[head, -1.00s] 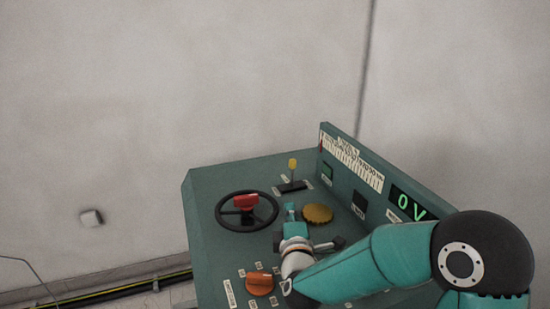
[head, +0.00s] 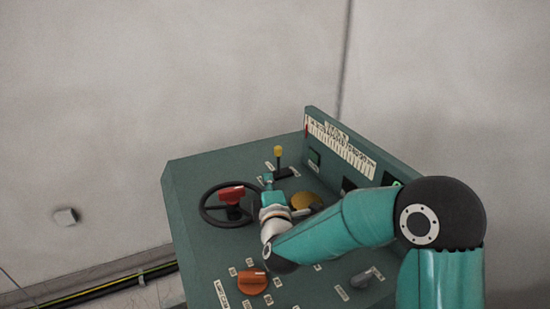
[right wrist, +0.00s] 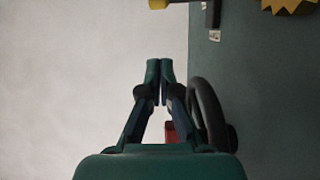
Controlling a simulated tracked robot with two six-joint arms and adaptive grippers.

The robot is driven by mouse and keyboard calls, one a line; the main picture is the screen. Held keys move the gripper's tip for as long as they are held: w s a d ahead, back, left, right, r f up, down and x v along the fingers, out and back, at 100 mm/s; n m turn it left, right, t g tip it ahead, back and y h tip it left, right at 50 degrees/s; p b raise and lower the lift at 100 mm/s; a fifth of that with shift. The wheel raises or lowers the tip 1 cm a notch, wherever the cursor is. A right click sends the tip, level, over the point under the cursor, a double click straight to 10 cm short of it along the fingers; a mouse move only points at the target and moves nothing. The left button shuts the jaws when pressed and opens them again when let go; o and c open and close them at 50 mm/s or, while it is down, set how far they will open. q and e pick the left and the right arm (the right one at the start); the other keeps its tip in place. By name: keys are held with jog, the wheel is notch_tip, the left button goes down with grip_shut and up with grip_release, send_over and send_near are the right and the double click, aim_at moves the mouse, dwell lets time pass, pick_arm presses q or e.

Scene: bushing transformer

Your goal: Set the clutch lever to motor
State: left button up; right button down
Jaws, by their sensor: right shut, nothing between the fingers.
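A lever with a yellow knob (head: 278,151) stands upright in a dark slot at the back of the green control panel (head: 200,170). Its labels are too small to read, so I cannot tell its marked position. In the right wrist view the yellow knob (right wrist: 158,4) is cut by the top edge, ahead of the fingertips. My right gripper (head: 268,180) is shut and empty, between the black handwheel and the yellow dial, short of the lever and apart from it. Its closed fingertips also show in the right wrist view (right wrist: 160,68). My left gripper is out of view.
The black handwheel (head: 206,215) with a red handle (head: 231,194) is left of the gripper. A yellow dial (head: 307,200) is right, partly covered by my arm. An orange knob (head: 252,282) and a grey lever (head: 366,277) are nearer. A raised display board (head: 340,150) bounds the right.

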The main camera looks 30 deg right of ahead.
aim_at(278, 161)
jog(key=p+x, duration=0.1)
jog(key=x, duration=0.6)
jog(key=shift+p, duration=0.35)
jog(key=w+d, duration=0.1)
jog(key=d, duration=0.2)
jog(key=shift+w+p, duration=0.4)
jog(key=shift+w+d, duration=0.2)
jog(key=shift+d, duration=0.3)
